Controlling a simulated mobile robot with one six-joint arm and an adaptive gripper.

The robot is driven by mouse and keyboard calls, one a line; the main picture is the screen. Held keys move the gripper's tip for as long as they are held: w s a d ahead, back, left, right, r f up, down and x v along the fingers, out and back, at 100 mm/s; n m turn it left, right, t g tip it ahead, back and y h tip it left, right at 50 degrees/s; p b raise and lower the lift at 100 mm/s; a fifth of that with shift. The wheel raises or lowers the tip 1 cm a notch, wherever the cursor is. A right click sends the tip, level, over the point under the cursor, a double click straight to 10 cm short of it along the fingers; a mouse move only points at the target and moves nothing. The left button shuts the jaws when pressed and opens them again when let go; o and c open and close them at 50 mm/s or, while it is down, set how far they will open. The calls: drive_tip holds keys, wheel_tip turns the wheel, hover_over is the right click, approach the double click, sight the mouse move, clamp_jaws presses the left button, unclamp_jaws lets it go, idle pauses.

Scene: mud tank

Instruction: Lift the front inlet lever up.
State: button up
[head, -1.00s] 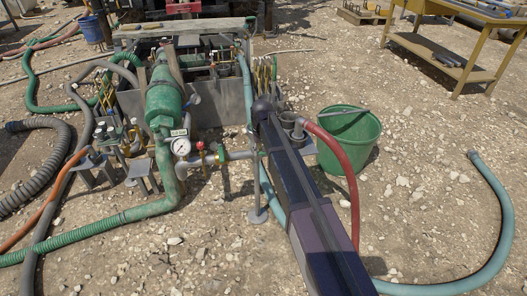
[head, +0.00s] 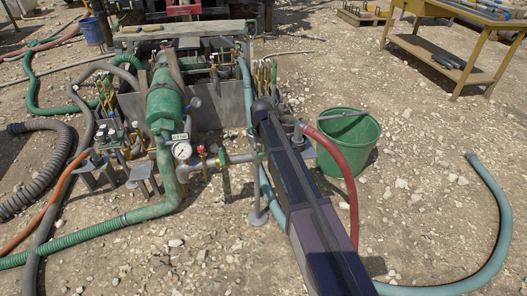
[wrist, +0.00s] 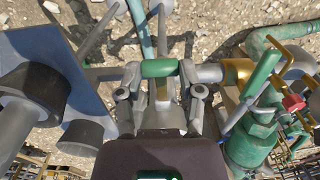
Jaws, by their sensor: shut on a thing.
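In the wrist view, my gripper (wrist: 160,75) has its two fingertips at either end of a short green cylindrical piece (wrist: 159,68), closed on it. I take this piece for the green grip of the front inlet lever. It lies crosswise in front of a grey pipe (wrist: 209,73). The lever's arm and its angle cannot be made out. In the head view, my arm hides my gripper and the lever.
A red-knobbed valve (wrist: 293,103) and green body (wrist: 253,145) lie at right in the wrist view. The head view shows a pressure gauge (head: 182,150), a green bucket (head: 360,160), a red hose (head: 345,180) and a teal hose (head: 500,215). Open gravel lies in front.

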drive_tip(key=shift+w+d+r, duration=0.1)
drive_tip(key=shift+r, duration=0.15)
idle(0.3)
drive_tip(key=shift+w+r+p, duration=0.25)
drive_tip(key=shift+r+p, duration=0.45)
drive_tip(key=shift+p, duration=0.25)
drive_tip(key=o, duration=1.1)
drive_tip(key=shift+o, duration=0.2)
wheel_tip(320, 180, up, 8)
drive_tip(key=p, duration=0.8)
drive_tip(key=shift+a, duration=0.2)
